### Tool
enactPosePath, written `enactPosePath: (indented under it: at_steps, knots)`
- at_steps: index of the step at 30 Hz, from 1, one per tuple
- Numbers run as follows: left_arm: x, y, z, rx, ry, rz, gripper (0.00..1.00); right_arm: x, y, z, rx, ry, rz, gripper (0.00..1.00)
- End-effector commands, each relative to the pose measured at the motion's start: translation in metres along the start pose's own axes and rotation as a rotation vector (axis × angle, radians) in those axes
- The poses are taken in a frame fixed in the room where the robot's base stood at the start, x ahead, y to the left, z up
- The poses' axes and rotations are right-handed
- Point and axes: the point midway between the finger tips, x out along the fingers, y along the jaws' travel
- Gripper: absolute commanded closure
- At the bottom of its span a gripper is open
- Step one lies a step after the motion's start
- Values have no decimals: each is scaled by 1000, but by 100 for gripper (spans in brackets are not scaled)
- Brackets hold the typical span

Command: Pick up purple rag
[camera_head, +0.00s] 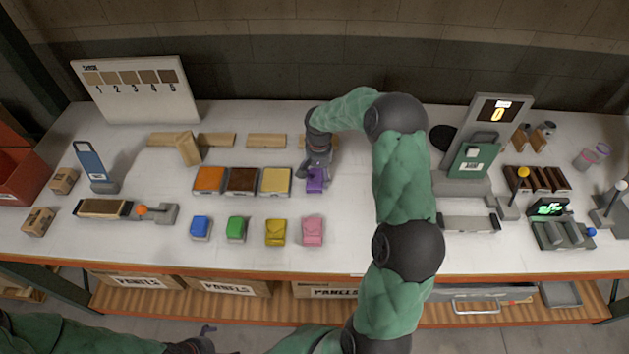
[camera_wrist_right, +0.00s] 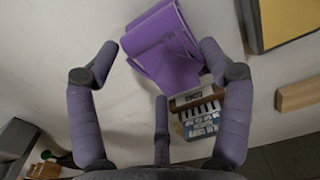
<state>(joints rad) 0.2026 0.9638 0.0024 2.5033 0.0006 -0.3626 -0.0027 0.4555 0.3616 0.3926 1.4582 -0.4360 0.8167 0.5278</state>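The purple rag (camera_head: 316,184) lies folded on the white table, just right of the yellow square in the row of coloured squares. My right gripper (camera_head: 316,160) is over it from behind, partly covering it. In the right wrist view the rag (camera_wrist_right: 172,60) lies ahead of the fingertips, between the two outer fingers. That right gripper (camera_wrist_right: 157,48) is open, with nothing held. I cannot tell whether a fingertip touches the rag. My left gripper (camera_head: 205,335) is low at the bottom edge, away from the table top, and its opening is unclear.
Orange (camera_head: 209,180), brown (camera_head: 242,181) and yellow (camera_head: 276,181) squares lie left of the rag. Blue (camera_head: 200,228), green (camera_head: 236,229), yellow (camera_head: 275,232) and pink (camera_head: 312,231) rags lie in front. A dispenser with a display (camera_head: 497,110) stands right of my arm. Wood strips lie behind.

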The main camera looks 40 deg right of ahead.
Motion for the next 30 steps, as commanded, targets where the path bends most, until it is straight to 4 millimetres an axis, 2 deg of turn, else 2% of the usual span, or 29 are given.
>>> enactPosePath:
  at_steps: [8, 14, 20, 30]
  knots:
    - [0, 0, 0, 0, 0, 0, 0, 1, 0, 1, -1, -3, 1, 54]
    - [-1, 0, 0, 0, 0, 0, 0, -8, 0, 1, 0, -2, 1, 54]
    - [-5, 2, 0, 0, 0, 0, 0, -36, -3, 2, -2, 1, -1, 54]
    - [-11, 4, 0, 0, 0, 0, 0, -97, -48, 41, -7, -1, 0, 54]
